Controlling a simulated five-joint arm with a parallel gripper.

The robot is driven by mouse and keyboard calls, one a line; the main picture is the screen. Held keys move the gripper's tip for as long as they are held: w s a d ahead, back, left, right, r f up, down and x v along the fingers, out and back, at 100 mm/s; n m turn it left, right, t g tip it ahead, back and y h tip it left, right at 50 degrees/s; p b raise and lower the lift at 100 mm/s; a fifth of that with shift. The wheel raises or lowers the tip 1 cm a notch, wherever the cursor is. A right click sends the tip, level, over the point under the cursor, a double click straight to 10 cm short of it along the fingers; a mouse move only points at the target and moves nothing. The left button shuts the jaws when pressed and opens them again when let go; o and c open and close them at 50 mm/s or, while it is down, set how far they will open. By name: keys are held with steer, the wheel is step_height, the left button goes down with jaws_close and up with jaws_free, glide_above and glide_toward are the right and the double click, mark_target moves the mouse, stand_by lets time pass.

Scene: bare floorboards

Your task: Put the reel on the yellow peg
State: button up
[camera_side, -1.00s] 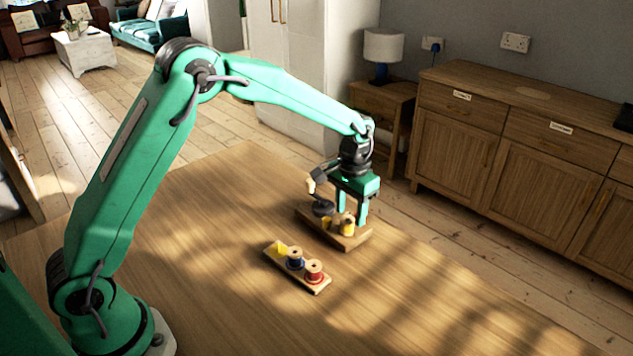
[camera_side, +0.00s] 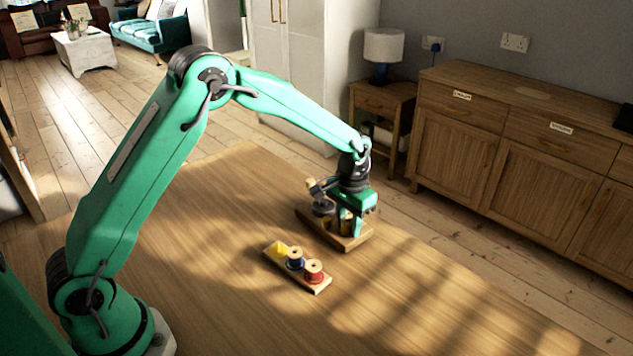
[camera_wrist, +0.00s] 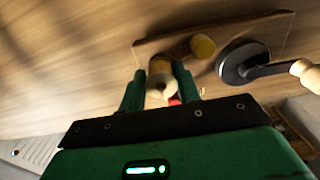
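A wooden reel (camera_wrist: 162,84) with yellowish winding stands on a wooden board (camera_wrist: 150,47); in the side view this board (camera_side: 357,243) is under my gripper. My gripper (camera_wrist: 160,72) is lowered around the reel, one finger on each side, and looks open. In the side view my gripper (camera_side: 349,226) largely hides the reel. The yellow peg (camera_side: 280,247) is at the left end of a smaller wooden rack (camera_side: 321,288). On this rack also stand a blue reel (camera_side: 295,259) and a red reel (camera_side: 314,272).
A dark disc with a crank (camera_wrist: 240,65) and a pale wooden knob (camera_wrist: 306,74) sits on the reel's board, right of a yellow cylinder (camera_wrist: 203,46). The crank is close beside my gripper in the side view. The table around the rack is clear.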

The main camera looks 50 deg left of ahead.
steer(key=c, duration=0.4)
steer(key=shift+c, duration=0.2)
steer(key=shift+d+r, duration=0.1)
steer(key=shift+r, duration=0.05)
steer(key=shift+r, duration=0.5)
step_height(320, 180, up, 3)
steer(key=shift+d+r, duration=0.1)
steer(key=shift+r, duration=0.05)
steer(key=s+d+r, duration=0.6)
steer(key=s+d, duration=0.1)
steer(key=d, duration=0.2)
steer(key=shift+r, duration=0.25)
steer(key=shift+s+a, duration=0.1)
steer(key=shift+n, duration=0.6)
steer(key=s+a+f, duration=0.1)
steer(key=s+a, duration=0.1)
steer(key=a, duration=0.3)
steer(key=s+a+f, duration=0.2)
steer(key=s+a, duration=0.1)
steer(key=a, duration=0.3)
steer(key=s+a+f, duration=0.1)
steer(key=s+a, duration=0.1)
steer(key=a, duration=0.4)
steer(key=shift+s+f, duration=0.15)
steer(key=shift+s, duration=0.2)
